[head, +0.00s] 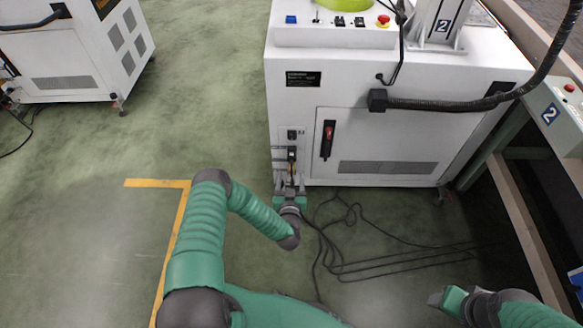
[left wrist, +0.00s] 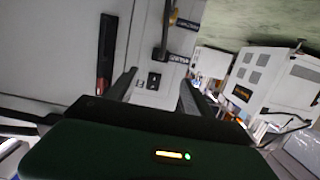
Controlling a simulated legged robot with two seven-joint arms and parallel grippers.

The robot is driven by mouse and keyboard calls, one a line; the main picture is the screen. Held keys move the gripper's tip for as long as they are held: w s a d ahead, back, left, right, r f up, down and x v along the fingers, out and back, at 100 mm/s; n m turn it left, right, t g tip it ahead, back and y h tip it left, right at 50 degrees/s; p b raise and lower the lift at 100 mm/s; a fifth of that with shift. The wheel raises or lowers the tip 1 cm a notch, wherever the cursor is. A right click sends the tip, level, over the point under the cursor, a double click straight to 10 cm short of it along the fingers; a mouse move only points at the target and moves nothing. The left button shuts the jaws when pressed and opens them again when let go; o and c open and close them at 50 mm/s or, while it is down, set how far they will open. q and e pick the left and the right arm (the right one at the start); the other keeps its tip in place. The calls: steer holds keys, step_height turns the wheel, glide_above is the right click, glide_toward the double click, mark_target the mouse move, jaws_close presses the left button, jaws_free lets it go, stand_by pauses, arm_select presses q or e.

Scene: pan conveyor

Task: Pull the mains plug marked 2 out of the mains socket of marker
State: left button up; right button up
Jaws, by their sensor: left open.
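The mains plug (head: 291,154) is dark and sits in the lower part of a socket panel on the white machine's front, with its cable hanging down. It also shows in the left wrist view (left wrist: 161,53), where the picture looks upside down. A dark outlet (head: 291,134) is above it, also in the wrist view (left wrist: 153,80). No number is legible on the plug. My left gripper (head: 290,183) is open, in front of and below the plug; nothing shows between its fingers. My right gripper (head: 440,299) is at the lower right, far from the plug; its jaw state is unclear.
A red handle (head: 328,139) is right of the socket panel. Black cables (head: 350,240) lie on the floor. Another white machine (head: 75,55) stands at the left, with open floor between.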

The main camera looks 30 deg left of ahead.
mark_target(292, 155)
arm_select(q)
steer(key=b+x, duration=0.2)
steer(key=x, duration=0.2)
steer(key=b+x, duration=0.2)
steer(key=x, duration=0.2)
steer(key=b+x, duration=0.2)
steer(key=x, duration=0.3)
steer(key=shift+f, duration=0.3)
steer(key=shift+w+a, duration=0.25)
steer(key=shift+w, duration=0.15)
steer(key=shift+d+r, duration=0.1)
steer(key=shift+r, duration=0.05)
steer(key=shift+c, duration=0.8)
jaws_close()
steer(key=shift+o, duration=0.8)
jaws_free()
